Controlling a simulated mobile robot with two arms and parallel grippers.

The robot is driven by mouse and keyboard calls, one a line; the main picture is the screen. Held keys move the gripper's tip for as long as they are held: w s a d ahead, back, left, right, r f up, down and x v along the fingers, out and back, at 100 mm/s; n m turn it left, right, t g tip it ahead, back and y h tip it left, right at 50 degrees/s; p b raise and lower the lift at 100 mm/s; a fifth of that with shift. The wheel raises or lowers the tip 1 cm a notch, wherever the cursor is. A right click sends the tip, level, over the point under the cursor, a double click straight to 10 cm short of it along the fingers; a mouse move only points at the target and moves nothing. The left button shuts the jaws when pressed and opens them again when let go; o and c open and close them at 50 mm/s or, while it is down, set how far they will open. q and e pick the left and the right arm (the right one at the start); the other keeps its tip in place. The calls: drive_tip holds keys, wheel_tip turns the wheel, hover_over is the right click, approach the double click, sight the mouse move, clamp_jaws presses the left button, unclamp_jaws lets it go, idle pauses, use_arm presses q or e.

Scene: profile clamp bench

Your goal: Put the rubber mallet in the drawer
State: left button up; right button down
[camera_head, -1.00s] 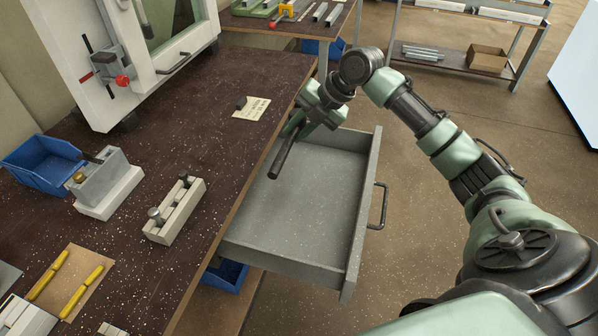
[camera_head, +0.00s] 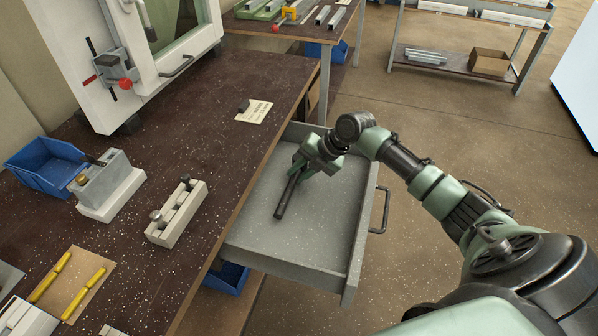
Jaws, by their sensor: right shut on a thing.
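The drawer (camera_head: 272,243) is pulled out from the bench, open and grey, with a dark handle (camera_head: 380,211) on its front. My right gripper (camera_head: 301,172) is over the inside of the drawer, toward its far end. It is shut on the rubber mallet (camera_head: 287,192), whose dark rod-like part points down toward the drawer floor. I cannot tell whether the mallet touches the floor. The rest of the mallet is hidden by the gripper. My left gripper is not in view.
The dark bench top (camera_head: 215,110) borders the drawer on the left. On it are a grey clamp block (camera_head: 176,213), another block (camera_head: 108,185), a blue bin (camera_head: 43,165), yellow-handled tools (camera_head: 82,292) and a paper note (camera_head: 254,112). A blue bin (camera_head: 227,278) sits below the drawer.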

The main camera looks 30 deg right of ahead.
drive_tip(key=c, duration=1.3)
unclamp_jaws()
drive_tip(key=shift+f, duration=0.1)
drive_tip(key=shift+r, duration=0.25)
drive_tip(key=shift+s+d+r, duration=0.15)
drive_tip(key=shift+s+r, duration=0.05)
drive_tip(key=shift+r, duration=0.05)
drive_tip(key=v, duration=1.1)
drive_tip(key=shift+s+r, duration=0.1)
